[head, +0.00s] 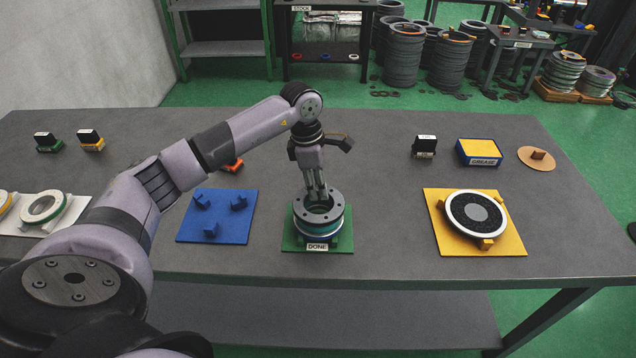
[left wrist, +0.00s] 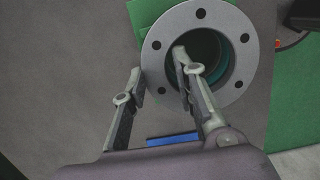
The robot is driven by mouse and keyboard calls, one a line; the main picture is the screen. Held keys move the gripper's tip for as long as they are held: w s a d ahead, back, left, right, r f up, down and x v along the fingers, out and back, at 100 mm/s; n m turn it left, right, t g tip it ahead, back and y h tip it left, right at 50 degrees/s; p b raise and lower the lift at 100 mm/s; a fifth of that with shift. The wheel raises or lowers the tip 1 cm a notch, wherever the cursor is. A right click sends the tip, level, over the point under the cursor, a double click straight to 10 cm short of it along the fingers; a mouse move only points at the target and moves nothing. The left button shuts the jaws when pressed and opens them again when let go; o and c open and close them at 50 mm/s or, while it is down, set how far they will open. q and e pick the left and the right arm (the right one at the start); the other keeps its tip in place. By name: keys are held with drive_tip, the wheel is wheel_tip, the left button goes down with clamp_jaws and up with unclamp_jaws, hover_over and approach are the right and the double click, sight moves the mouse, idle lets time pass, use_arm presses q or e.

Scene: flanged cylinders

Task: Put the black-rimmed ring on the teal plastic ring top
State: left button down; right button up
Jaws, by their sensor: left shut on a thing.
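The black-rimmed ring (head: 302,213), with a grey flange face and bolt holes, is at the top of a stack on the green plate (head: 290,240). A teal plastic ring (head: 335,237) shows as a band under it. My left gripper (head: 318,194) points down at the stack and is shut on the black-rimmed ring. In the left wrist view, one finger of the gripper (left wrist: 155,65) is inside the hole and the other lies outside the flange (left wrist: 237,89). Whether the ring rests fully on the teal ring cannot be told. My right gripper is not in view.
A blue plate (head: 221,232) with three blocks lies left of the stack. A yellow plate (head: 505,240) at the right bears a white-rimmed black disc (head: 476,200). A grease box (head: 479,151) stands behind it. The table between the green and yellow plates is clear.

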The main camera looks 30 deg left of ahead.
use_arm(q)
drive_tip(key=shift+f+b, duration=0.45)
idle(0.6)
drive_tip(key=c, duration=1.3)
unclamp_jaws()
drive_tip(key=shift+o, duration=0.5)
drive_tip(key=shift+s+f, duration=0.1)
drive_tip(key=shift+f, duration=0.05)
wheel_tip(320, 180, up, 12)
drive_tip(key=a, duration=0.1)
drive_tip(key=shift+s+a, duration=0.25)
drive_tip(key=shift+s, duration=0.15)
